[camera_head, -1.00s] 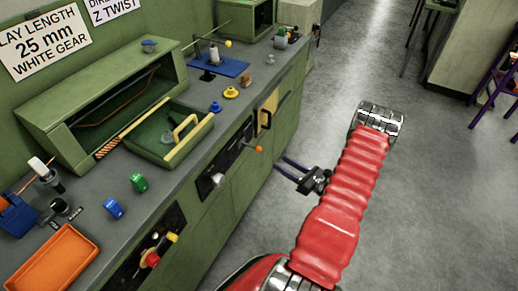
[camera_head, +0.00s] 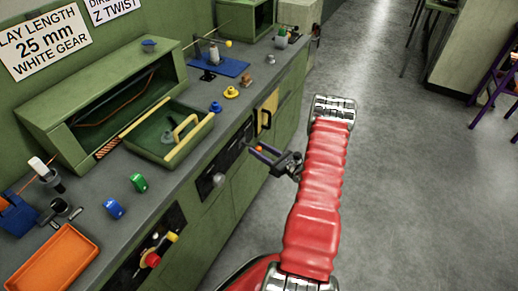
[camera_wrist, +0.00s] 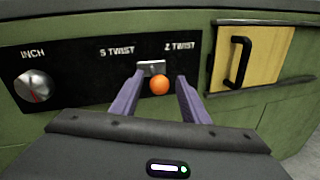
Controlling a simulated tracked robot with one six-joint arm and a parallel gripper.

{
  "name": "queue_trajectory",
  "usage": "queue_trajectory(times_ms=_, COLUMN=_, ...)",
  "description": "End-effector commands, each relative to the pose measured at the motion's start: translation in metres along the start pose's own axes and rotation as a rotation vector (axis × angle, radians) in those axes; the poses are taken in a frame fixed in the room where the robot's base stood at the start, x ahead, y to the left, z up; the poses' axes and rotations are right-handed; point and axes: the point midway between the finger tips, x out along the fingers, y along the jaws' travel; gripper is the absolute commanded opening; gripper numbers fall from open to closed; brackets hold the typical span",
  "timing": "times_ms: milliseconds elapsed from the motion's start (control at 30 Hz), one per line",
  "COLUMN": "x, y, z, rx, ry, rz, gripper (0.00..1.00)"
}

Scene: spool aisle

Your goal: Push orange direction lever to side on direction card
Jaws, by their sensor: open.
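The orange direction lever (camera_wrist: 159,85) is a round orange knob on a small metal mount on the black panel in the wrist view. It sits between the S TWIST and Z TWIST labels, nearer the Z TWIST label. My gripper (camera_wrist: 155,92) is open, with one purple finger on each side of the knob. I cannot tell whether either finger touches it. In the head view the knob (camera_head: 259,149) shows between the fingers of my gripper (camera_head: 261,156). The direction card (camera_head: 112,8) on the back wall is cut off at the top and reads "Z TWIST".
A silver INCH knob (camera_wrist: 33,86) is on the panel's left. A yellow door (camera_wrist: 255,55) with a black handle is to the right. The floor (camera_head: 400,190) right of my arm is clear.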

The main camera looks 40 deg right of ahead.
Motion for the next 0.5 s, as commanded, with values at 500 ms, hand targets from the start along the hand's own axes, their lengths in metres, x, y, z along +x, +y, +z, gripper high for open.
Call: queue_trajectory(times_ms=500, x=0.0098, y=0.0001, z=-0.0003, rx=0.001, ry=0.000, rz=0.000, gripper=0.36)
